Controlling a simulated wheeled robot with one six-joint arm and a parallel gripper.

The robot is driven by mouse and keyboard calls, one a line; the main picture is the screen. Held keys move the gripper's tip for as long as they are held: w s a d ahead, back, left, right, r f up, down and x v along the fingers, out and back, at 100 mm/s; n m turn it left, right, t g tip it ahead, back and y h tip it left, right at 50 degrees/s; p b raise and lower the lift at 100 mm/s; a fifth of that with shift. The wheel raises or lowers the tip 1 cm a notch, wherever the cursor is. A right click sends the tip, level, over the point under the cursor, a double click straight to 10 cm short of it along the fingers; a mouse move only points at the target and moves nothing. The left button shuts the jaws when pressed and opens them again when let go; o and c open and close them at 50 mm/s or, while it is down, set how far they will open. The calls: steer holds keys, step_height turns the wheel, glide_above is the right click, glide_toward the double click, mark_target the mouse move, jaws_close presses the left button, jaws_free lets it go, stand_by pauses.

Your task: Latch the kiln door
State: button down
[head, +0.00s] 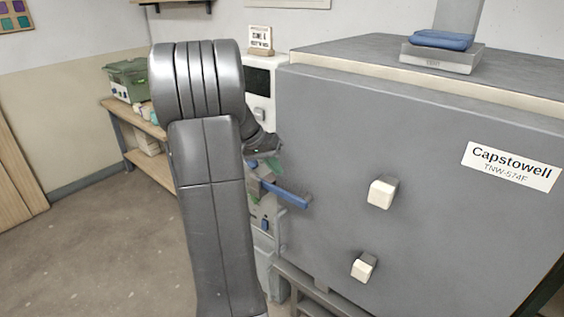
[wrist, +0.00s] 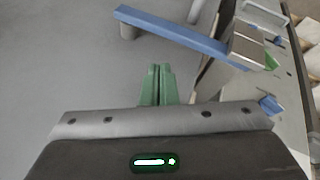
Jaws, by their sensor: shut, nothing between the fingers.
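The kiln is a big grey box whose front door (head: 330,160) carries two cream plugs and a "Capstowell" label. A blue latch lever (head: 288,193) sticks out at the door's left edge; its inner end is partly hidden by my arm. In the wrist view the blue lever (wrist: 180,32) runs from a metal block (wrist: 247,46) at the edge across the grey door face (wrist: 60,60). My gripper's green fingers (wrist: 156,72) are shut and empty, a little short of the lever and apart from it in the picture. In the head view the gripper is mostly hidden behind my arm.
A white control box (head: 262,80) with a dark screen stands left of the kiln, with a small sign (head: 260,40) on top. A blue item lies on a block (head: 440,57) on the kiln top. A wooden bench (head: 140,125) stands at the back left. The floor (head: 100,240) at left is clear.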

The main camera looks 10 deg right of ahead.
mark_target(277, 187)
step_height(277, 187, down, 5)
steer(key=w+a+n+g+h+b, duration=0.1)
steer(key=w+a+g+h, duration=0.1)
steer(key=g, duration=0.1)
steer(key=shift+w+a+f, duration=0.15)
steer(key=shift+w, duration=0.25)
stand_by(0.5)
